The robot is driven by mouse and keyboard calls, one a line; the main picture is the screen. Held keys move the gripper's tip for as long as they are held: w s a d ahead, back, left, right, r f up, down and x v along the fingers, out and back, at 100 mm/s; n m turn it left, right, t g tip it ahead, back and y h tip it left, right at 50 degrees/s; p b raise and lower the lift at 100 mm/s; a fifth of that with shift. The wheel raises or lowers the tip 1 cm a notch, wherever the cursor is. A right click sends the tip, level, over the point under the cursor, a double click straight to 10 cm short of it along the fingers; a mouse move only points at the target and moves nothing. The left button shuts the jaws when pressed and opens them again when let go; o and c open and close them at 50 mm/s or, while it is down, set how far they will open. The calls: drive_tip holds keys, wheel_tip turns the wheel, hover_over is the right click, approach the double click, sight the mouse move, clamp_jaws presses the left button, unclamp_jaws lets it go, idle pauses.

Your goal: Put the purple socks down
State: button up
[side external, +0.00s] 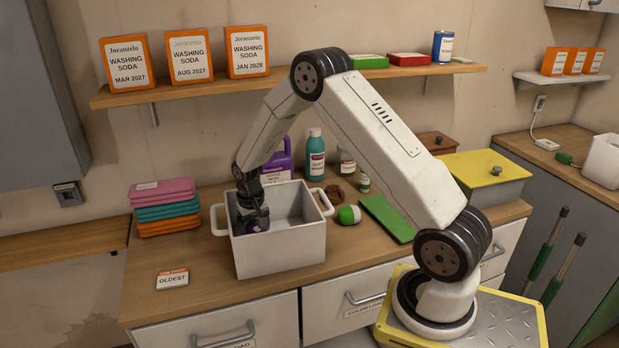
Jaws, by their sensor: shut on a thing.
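My gripper (254,226) points down inside a white two-handled tub (281,252) on the wooden counter. It is shut on a small dark purple bundle, the purple socks (258,230), low within the tub's walls. The tub's front wall and my fingers hide part of the socks. I cannot tell whether they touch the tub's floor. The rest of the visible tub interior looks empty.
Folded pink, teal and orange cloths (165,207) are stacked left of the tub. An "OLDEST" sign (172,279) lies in front. Washing soda boxes (188,56) line the shelf above.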

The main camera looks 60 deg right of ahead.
sight(253, 221)
drive_tip(key=shift+f, duration=0.75)
drive_tip(key=shift+f, duration=0.15)
drive_tip(key=o, duration=1)
wheel_tip(253, 221, up, 12)
drive_tip(key=shift+a+r, duration=0.15)
